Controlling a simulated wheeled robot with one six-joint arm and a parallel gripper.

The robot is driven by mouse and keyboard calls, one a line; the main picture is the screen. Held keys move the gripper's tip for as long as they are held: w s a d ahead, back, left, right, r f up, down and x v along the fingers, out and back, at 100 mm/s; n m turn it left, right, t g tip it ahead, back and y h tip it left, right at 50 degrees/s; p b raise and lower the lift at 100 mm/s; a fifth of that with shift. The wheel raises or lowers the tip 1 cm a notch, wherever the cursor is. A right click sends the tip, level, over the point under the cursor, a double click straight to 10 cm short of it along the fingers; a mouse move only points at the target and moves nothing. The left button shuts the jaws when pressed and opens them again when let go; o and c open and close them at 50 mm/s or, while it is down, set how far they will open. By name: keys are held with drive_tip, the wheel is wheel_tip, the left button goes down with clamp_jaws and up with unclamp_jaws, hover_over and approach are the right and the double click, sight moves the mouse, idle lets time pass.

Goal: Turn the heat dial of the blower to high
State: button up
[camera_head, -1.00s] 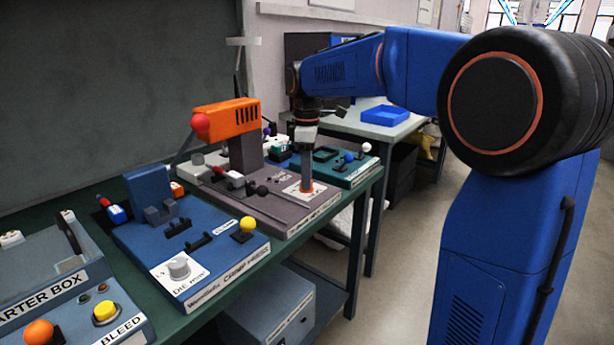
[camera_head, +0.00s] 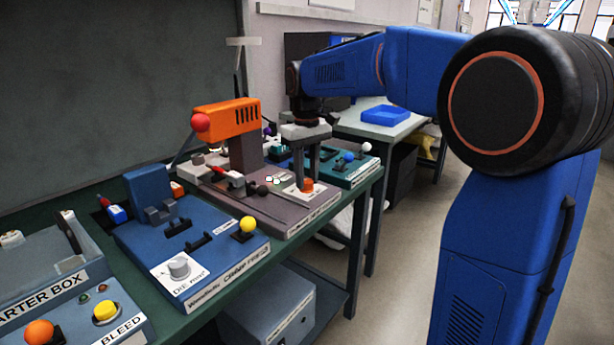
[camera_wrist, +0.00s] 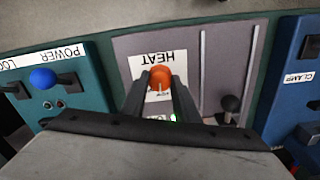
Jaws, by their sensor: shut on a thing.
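The heat dial is an orange knob (camera_wrist: 160,77) on a white plate marked HEAT (camera_wrist: 150,62) in the wrist view. In the head view the orange dial (camera_head: 307,184) sits at the front right of the grey-purple blower base (camera_head: 283,228). The blower's orange head (camera_head: 232,120) with a red ball rises behind it. My gripper (camera_head: 305,180) points straight down over the dial. In the wrist view my gripper (camera_wrist: 160,84) has its two fingers shut on the dial, one on each side. A light pointer line shows on the dial; the scale marks are partly hidden.
A black-knobbed lever (camera_wrist: 231,103) stands on the blower base beside the dial. A teal box (camera_head: 348,170) with blue and white knobs is to the right. A blue crimp press (camera_head: 190,240) with a yellow knob (camera_head: 248,224) is to the left.

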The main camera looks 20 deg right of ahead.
sight(307, 181)
drive_tip(key=m, duration=0.4)
drive_tip(key=shift+m, duration=1.9)
drive_tip(key=o, duration=1.1)
drive_tip(key=shift+c, duration=0.2)
wheel_tip(307, 181, up, 18)
drive_tip(key=shift+f, duration=0.25)
drive_tip(key=shift+s, duration=0.1)
